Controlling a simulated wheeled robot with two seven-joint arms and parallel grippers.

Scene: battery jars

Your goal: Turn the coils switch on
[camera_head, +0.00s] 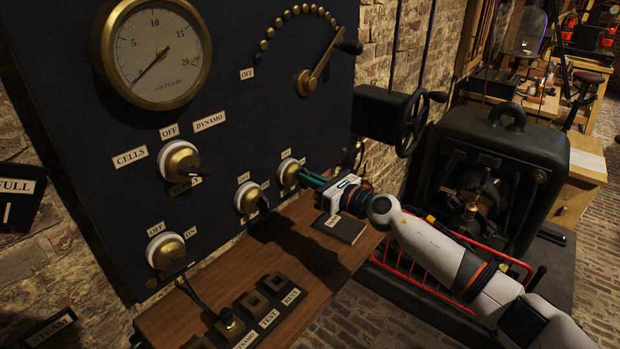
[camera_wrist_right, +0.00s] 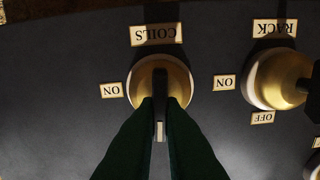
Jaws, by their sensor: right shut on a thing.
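The coils switch (camera_wrist_right: 160,80) is a brass dome with a dark lever across its middle. In the right wrist view, its COILS label (camera_wrist_right: 156,34) appears upside down and an ON tag (camera_wrist_right: 112,90) sits to its left. My right gripper (camera_wrist_right: 160,105) is shut on the lever, with a green finger on each side. A small pale tag (camera_wrist_right: 159,131) shows between the fingers, its text unreadable. In the head view, the coils switch (camera_head: 289,171) is the rightmost brass switch, with my right gripper (camera_head: 305,176) reaching it from the right. My left gripper is not in view.
The rack switch (camera_wrist_right: 275,80) is close beside the coils switch. The dark panel (camera_head: 270,100) also carries a round gauge (camera_head: 157,52), other brass switches and a contact arm (camera_head: 322,66). A wooden shelf (camera_head: 330,265) juts out below, with a dark book (camera_head: 340,227) on it.

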